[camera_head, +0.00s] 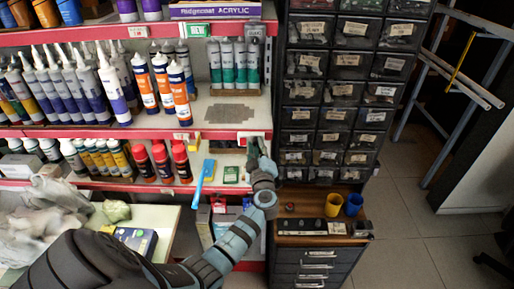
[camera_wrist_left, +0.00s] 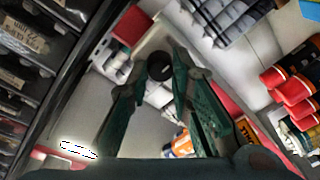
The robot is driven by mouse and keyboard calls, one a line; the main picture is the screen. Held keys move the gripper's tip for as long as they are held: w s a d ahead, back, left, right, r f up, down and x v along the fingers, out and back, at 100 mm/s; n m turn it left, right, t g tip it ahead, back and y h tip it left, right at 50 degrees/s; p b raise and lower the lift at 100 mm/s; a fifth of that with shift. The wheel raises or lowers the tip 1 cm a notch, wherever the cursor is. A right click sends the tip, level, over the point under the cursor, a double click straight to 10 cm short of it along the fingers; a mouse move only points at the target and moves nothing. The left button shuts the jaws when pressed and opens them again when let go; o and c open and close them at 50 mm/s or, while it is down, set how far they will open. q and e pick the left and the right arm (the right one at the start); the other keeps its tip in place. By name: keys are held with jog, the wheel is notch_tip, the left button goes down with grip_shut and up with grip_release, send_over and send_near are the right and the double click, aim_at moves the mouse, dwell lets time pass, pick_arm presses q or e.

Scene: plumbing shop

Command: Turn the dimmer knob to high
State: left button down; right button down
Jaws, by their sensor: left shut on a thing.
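The dimmer knob (camera_wrist_left: 160,67) is a small round black knob on a pale surface in the left wrist view. My left gripper (camera_wrist_left: 158,68) has its two green fingers on either side of it, shut on the knob at the fingertips. In the head view my left gripper (camera_head: 256,153) reaches up to the right end of the red-edged shelf, beside the dark drawer cabinet. The knob is hidden behind the gripper there, and I cannot read its setting. My right gripper is not in view.
The drawer cabinet (camera_head: 337,90) stands close on the right of the gripper. Orange-and-white tubes (camera_head: 161,80) and red-capped bottles (camera_head: 181,160) stand on shelves to the left. A blue brush (camera_head: 204,176) hangs nearby. A counter with yellow (camera_head: 333,205) and blue cups (camera_head: 353,204) is below right.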

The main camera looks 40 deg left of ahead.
pick_arm(q)
jog(key=c, duration=1.4)
grip_release()
jog(key=v, duration=1.2)
